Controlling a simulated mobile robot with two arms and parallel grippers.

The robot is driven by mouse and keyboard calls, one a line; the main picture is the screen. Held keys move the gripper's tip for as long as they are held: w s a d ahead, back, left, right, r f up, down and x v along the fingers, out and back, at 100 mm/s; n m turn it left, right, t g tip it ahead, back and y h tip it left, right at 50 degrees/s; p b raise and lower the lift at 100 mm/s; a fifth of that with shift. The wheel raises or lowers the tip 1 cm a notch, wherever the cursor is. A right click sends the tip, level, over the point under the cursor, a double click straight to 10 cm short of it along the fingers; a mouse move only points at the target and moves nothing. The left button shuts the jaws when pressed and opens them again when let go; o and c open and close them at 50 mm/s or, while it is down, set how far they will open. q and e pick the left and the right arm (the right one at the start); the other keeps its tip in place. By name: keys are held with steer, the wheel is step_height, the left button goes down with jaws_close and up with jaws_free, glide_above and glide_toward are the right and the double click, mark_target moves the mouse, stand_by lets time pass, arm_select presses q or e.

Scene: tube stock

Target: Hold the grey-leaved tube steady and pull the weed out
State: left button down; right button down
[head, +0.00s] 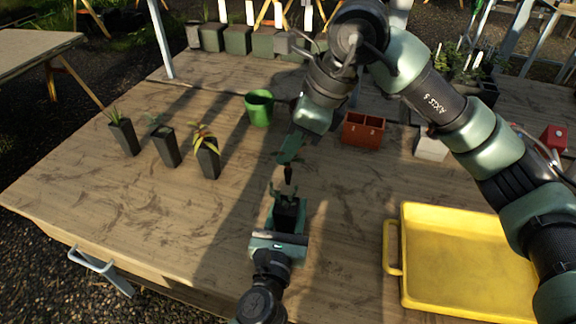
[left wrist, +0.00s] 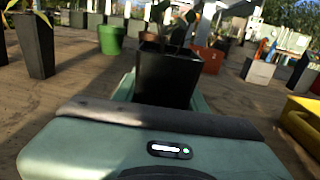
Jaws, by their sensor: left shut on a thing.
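The grey-leaved tube is a square black pot (head: 287,216) with small grey-green leaves (head: 281,193), upright on the bench at front centre. It also shows in the left wrist view (left wrist: 168,80). My left gripper (head: 283,226) is shut on this tube, its jaws around the pot. My right gripper (head: 290,150) is above the tube, pointing down. A dark, tapered clump, seemingly the root of the weed (head: 288,174), hangs from its fingertips just above the leaves. The fingers look closed on it; the weed's top is hidden by them.
Three black tubes with plants (head: 167,147) stand to the left. A yellow tray (head: 393,246) lies at right. The bench left of my left gripper is clear.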

stand_by(0.3)
arm_select(q)
steer(key=c, duration=0.7)
jaws_free()
steer(key=v, duration=1.2)
steer(key=shift+s, duration=0.1)
